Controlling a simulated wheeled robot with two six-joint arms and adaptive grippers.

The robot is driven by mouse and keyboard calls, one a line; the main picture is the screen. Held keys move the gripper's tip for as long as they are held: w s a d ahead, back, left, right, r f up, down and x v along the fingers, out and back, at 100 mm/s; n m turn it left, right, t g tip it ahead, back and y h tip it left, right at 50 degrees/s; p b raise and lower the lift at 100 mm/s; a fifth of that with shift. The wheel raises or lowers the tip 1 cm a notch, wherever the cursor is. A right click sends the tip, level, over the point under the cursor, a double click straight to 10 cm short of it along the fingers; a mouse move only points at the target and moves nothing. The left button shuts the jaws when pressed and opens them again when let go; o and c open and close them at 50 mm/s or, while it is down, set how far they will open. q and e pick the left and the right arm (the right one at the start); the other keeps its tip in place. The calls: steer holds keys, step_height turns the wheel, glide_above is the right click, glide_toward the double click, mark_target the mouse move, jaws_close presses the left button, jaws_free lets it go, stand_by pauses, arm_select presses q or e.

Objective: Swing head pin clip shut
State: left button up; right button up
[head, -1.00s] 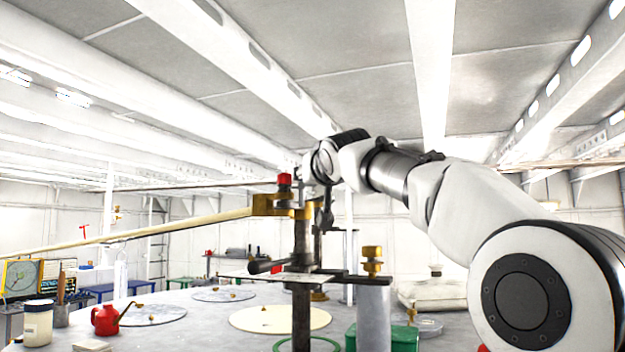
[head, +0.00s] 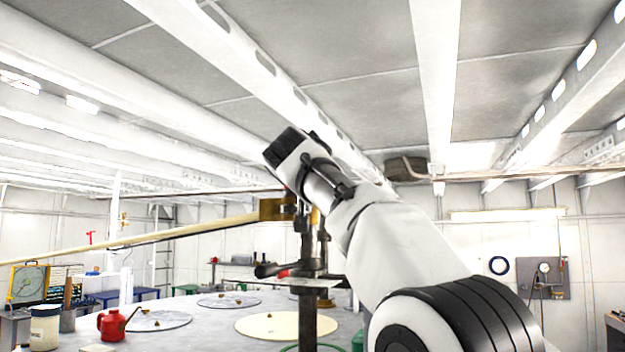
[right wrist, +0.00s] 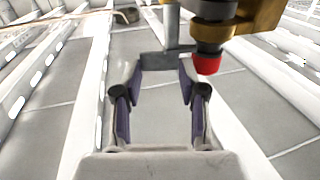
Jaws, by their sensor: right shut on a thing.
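My right gripper (right wrist: 165,64) is shut on the head pin clip (right wrist: 165,62), a flat grey metal piece across its fingertips with a grey bar rising from it. Beside it, to the right, a brass fitting (right wrist: 262,15) carries a dark collar and a red cap (right wrist: 208,65). In the head view the brass fitting (head: 272,209) sits at the end of a long pale pole (head: 170,235), by a dark upright post (head: 308,268). My right wrist covers most of the red cap there, and I cannot make out the fingertips. My left gripper is not in view.
Below and behind stands a grey table with round discs (head: 285,326), a red oil can (head: 112,324) and a white jar (head: 45,326). A dark lever (head: 275,270) sticks out of the post. A ceiling with white beams (head: 432,80) is overhead.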

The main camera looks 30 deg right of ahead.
steer(key=shift+w+f, duration=0.1)
steer(key=shift+f, duration=0.05)
steer(key=o, duration=0.9)
steer(key=shift+c, duration=0.2)
steer(key=shift+o, duration=1.4)
steer(key=shift+d, duration=0.1)
steer(key=shift+w+d, duration=0.15)
steer(key=shift+y, duration=0.3)
